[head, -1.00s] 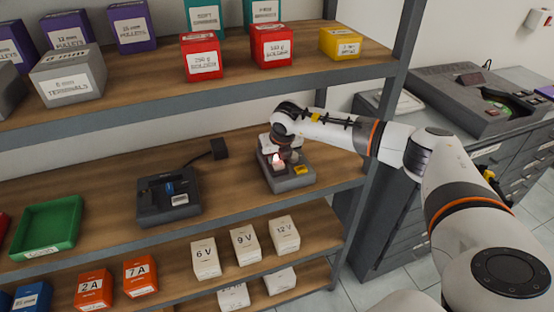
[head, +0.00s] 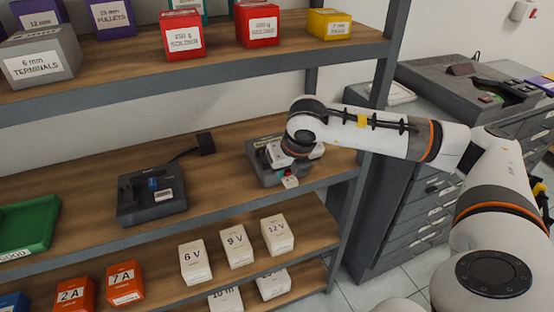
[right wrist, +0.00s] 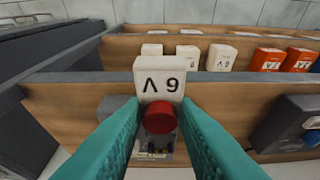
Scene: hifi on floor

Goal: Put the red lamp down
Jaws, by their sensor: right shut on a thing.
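The red lamp (right wrist: 160,117) has a round red cap and a white tag marked 6 V, upside down in the right wrist view. My right gripper (right wrist: 160,128) is shut on it, with a teal finger on each side. In the head view, the red lamp (head: 287,173) and its white tag show just below my right gripper (head: 292,162), at the front of a grey device (head: 262,172) on the middle shelf. My wrist hides much of that device. I cannot tell whether the lamp touches it. My left gripper is not in view.
A black device (head: 152,198) and a green tray (head: 28,225) stand to the left on the middle shelf, with bare wood between the devices. White boxes (head: 236,246) and orange boxes (head: 125,283) stand below. A shelf post (head: 350,210) is close on the right.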

